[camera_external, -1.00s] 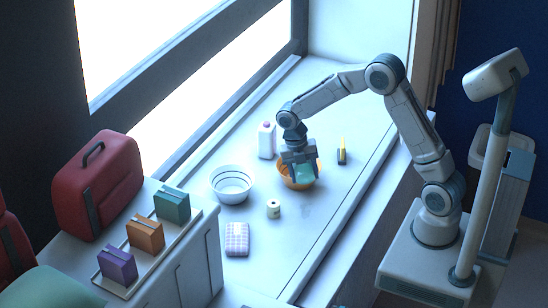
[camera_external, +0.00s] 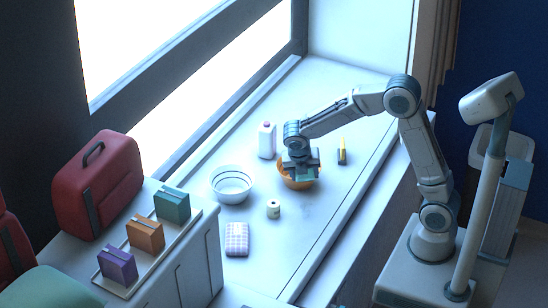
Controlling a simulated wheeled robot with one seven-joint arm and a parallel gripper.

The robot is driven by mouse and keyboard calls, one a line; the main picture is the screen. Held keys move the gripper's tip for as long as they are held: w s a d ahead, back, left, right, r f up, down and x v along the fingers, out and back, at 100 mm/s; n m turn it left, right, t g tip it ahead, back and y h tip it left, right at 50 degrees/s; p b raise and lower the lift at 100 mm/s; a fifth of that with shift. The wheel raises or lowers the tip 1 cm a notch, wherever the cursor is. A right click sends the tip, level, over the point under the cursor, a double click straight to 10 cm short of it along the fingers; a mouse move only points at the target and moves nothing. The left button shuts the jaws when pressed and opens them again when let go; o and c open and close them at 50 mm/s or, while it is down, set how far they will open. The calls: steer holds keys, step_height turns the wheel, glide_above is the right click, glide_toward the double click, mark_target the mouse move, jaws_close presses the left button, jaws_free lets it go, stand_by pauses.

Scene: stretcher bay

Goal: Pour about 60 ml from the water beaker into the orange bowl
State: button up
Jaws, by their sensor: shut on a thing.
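The orange bowl (camera_external: 284,183) stands on the white counter, partly hidden behind my gripper. My gripper (camera_external: 303,168) is above the bowl and shut on the water beaker (camera_external: 306,175), which shows as a small teal patch at the jaws. The beaker looks tilted over the bowl, but its rim and the water in it are too small to make out. The inside of the bowl is mostly hidden.
A white bowl (camera_external: 232,186) stands left of the orange bowl. A white bottle (camera_external: 267,141), a small roll (camera_external: 273,208), a checked cloth (camera_external: 237,239) and a yellow-and-black item (camera_external: 342,152) are also on the counter. The counter's front right is clear.

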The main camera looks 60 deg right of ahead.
mark_target(305, 209)
steer(key=shift+f+t+h+b, duration=0.25)
steer(key=shift+t+h+b, duration=0.35)
steer(key=shift+b, duration=0.5)
steer(key=shift+d+r, duration=0.1)
steer(key=shift+f+b, duration=0.2)
steer(key=shift+b, duration=0.15)
stand_by(0.9)
